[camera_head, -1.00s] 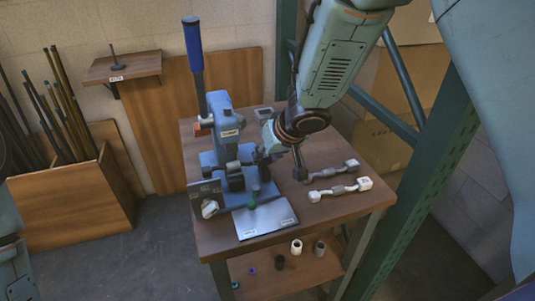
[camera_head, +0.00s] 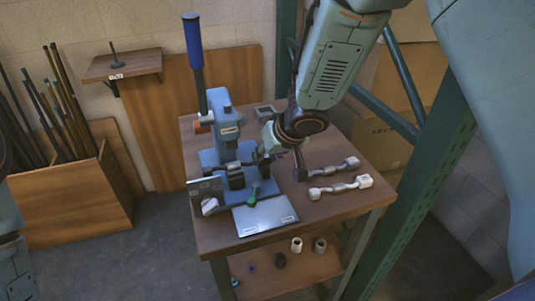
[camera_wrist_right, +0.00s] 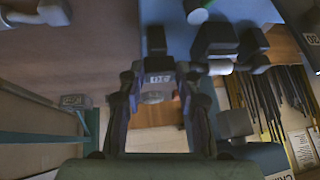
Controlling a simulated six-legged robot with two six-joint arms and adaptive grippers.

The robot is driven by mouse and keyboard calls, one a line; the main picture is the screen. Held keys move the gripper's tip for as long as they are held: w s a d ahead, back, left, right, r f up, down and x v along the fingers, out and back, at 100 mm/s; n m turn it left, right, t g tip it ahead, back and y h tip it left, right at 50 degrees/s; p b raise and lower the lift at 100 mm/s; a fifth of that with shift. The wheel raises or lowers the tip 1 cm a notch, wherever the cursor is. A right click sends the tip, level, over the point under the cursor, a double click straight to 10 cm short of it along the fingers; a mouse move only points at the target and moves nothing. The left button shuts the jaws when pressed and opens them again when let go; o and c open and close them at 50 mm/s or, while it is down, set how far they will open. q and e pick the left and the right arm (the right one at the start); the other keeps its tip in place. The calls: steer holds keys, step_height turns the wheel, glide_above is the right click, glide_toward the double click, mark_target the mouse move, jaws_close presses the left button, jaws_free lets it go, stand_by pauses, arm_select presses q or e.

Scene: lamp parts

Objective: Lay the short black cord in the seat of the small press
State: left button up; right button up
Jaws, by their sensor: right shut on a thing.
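The small blue press (camera_head: 222,128) with its long blue-handled lever stands at the back left of the table. Its black seat blocks (camera_head: 236,176) are at its front; dark blocks also show at the top of the right wrist view (camera_wrist_right: 215,40). My right gripper (camera_head: 264,155) is just right of the press, pointing toward the seat. In the right wrist view its fingers (camera_wrist_right: 157,75) are closed around a dark piece with a pale label. I take this piece to be the short black cord; its ends are hidden. My left gripper is out of view.
Cups and rings sit on the lower shelf (camera_head: 280,275). A green post (camera_head: 420,190) stands right of the table.

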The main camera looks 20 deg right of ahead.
steer(key=o, duration=1.2)
steer(key=shift+o, duration=0.2)
steer(key=v, duration=1.2)
